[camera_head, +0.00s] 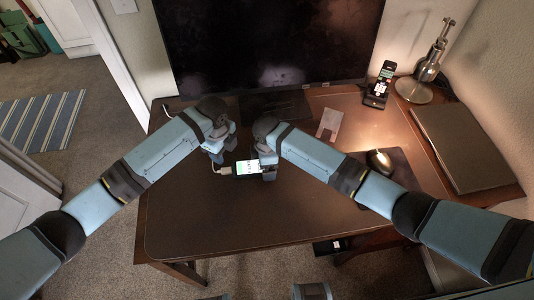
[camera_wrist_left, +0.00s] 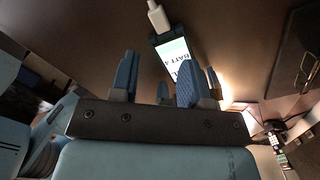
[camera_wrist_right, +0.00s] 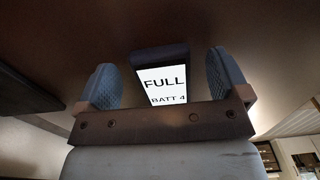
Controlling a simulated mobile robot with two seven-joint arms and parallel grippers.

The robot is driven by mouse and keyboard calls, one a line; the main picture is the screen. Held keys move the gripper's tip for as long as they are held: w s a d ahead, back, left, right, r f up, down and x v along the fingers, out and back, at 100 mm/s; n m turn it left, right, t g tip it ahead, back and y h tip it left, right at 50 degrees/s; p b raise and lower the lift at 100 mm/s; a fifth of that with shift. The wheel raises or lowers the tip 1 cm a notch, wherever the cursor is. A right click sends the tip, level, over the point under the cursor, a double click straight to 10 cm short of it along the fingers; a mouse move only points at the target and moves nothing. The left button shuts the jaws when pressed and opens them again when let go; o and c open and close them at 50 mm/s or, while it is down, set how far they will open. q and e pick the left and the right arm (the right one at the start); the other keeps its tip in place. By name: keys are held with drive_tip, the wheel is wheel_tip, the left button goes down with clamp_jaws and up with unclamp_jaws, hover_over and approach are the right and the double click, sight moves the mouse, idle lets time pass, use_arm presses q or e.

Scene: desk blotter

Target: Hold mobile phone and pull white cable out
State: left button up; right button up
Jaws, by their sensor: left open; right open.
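The mobile phone (camera_head: 246,168) lies on the desk with its bright screen up. A white cable (camera_head: 222,170) ends in a plug at its left end; the plug also shows in the left wrist view (camera_wrist_left: 158,17). My left gripper (camera_head: 217,156) is open and empty, above and behind the plug; in its wrist view the plug lies beyond the fingertips. My right gripper (camera_head: 267,170) is open at the phone's right end. In the right wrist view the phone (camera_wrist_right: 163,82), showing "FULL", appears between the spread fingers, with a gap on each side.
A monitor (camera_head: 270,45) stands at the back of the desk (camera_head: 230,225). A mouse (camera_head: 380,160), a cordless phone on its stand (camera_head: 381,82), a lamp (camera_head: 428,70) and a closed laptop (camera_head: 465,145) are on the right. The desk's front is clear.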

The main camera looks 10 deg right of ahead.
drive_tip(key=shift+f, duration=0.45)
drive_tip(key=shift+c, duration=0.2)
